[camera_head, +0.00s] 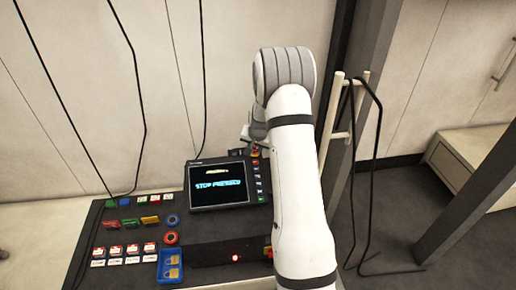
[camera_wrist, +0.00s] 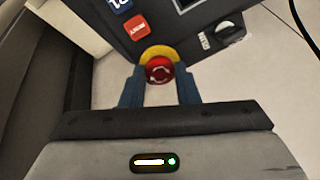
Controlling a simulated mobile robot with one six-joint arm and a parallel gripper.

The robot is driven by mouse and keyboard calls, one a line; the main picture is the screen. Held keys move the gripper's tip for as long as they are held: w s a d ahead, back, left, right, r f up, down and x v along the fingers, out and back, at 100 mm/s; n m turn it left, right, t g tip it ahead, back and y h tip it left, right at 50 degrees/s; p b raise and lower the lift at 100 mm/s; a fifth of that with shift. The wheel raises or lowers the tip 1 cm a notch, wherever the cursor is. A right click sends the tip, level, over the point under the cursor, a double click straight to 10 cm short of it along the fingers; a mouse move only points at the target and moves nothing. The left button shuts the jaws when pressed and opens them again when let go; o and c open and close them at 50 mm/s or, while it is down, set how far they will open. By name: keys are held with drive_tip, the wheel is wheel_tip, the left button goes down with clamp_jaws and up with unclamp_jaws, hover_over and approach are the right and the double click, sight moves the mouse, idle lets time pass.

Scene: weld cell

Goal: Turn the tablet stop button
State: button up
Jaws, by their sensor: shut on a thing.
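The tablet (camera_head: 218,196) lies on the dark console, its screen reading "STOP PRESSED" with a yellow mark above. In the wrist view, the red stop button (camera_wrist: 159,69) with pale markings on its cap sits on a yellow ring (camera_wrist: 158,51) at the edge of the tablet housing (camera_wrist: 178,45). My gripper (camera_wrist: 159,88) has its two blue-grey fingers on either side of the red button, shut on it. In the head view my arm comes down from the right, and the gripper at the tablet's upper right corner is mostly hidden.
The console (camera_head: 205,226) carries several coloured tags, red padlocks and a blue tray (camera_head: 171,266). A black knob (camera_wrist: 228,31) sits beside the button on the housing. A white rack with black cables (camera_head: 357,80) stands right of my arm. Cables hang at the left.

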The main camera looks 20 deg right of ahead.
drive_tip(key=shift+s+d+f+m, duration=0.1)
drive_tip(key=shift+s+f+m, duration=0.15)
drive_tip(key=shift+m, duration=0.75)
drive_tip(key=o, duration=1)
drive_tip(key=shift+w+r, duration=0.1)
drive_tip(key=shift+r, duration=0.5)
drive_tip(key=v, duration=0.7)
drive_tip(key=shift+f+p, duration=0.1)
drive_tip(key=shift+p, duration=0.2)
